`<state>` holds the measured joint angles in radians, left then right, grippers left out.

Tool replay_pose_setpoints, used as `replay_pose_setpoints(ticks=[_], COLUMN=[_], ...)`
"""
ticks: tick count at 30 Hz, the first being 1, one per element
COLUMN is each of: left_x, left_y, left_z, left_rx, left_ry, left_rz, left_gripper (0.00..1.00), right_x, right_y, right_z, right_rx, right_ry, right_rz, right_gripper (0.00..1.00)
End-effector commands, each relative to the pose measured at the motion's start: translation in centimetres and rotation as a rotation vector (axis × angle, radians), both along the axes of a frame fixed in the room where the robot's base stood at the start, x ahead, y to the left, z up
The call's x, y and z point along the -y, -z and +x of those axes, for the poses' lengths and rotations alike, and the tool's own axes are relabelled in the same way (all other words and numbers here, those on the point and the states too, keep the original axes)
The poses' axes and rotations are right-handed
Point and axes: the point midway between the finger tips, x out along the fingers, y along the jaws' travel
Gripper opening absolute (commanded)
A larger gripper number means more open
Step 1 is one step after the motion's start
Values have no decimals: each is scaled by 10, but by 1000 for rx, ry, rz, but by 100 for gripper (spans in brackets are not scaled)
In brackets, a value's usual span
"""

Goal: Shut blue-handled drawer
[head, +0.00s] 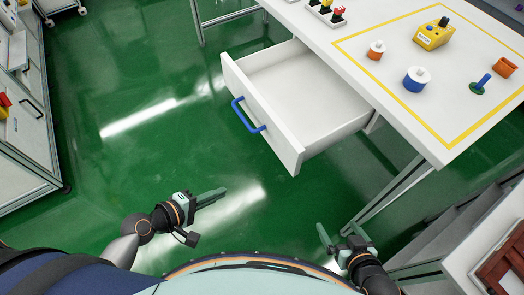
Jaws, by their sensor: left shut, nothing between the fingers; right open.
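The white drawer (262,122) under the white table is pulled out, and its inside looks empty. Its blue handle (247,114) is on the front panel, facing the lower left. My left gripper (222,192) is shut and empty, below and left of the handle in the picture and apart from it. My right gripper (338,233) is open and empty, below the drawer's near corner and apart from it.
A cabinet (28,140) stands at the left. Green floor (110,170) is clear between cabinet and drawer.

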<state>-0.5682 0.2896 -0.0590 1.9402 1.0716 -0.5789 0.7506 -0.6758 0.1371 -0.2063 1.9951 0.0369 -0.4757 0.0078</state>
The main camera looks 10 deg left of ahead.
Motion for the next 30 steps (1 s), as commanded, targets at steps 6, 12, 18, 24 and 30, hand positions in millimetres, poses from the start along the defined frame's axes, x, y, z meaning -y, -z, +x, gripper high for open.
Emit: replay_pose_setpoints(ticks=[6, 12, 18, 24, 30], left_x=[1, -4, -9, 3, 33], left_y=[-6, -38, -60, -64, -65], left_z=[24, 38, 43, 54, 80], left_rx=[-233, -436, -541, -553, -550], left_ry=[-170, -218, -213, -211, -210], left_rz=[-591, -1037, -1238, -1261, -1260], left_gripper=[0, 0, 0, 0, 0], right_x=[-7, -9, -11, -12, -12], right_y=[44, 63, 67, 62, 62], right_z=[3, 6, 8, 9, 8], right_rx=[3, 8, 14, 20, 11], right_ry=[-19, -31, -39, -42, -41], right_rz=[6, 5, 4, 6, 7], right_gripper=[100, 100, 100, 100, 100])
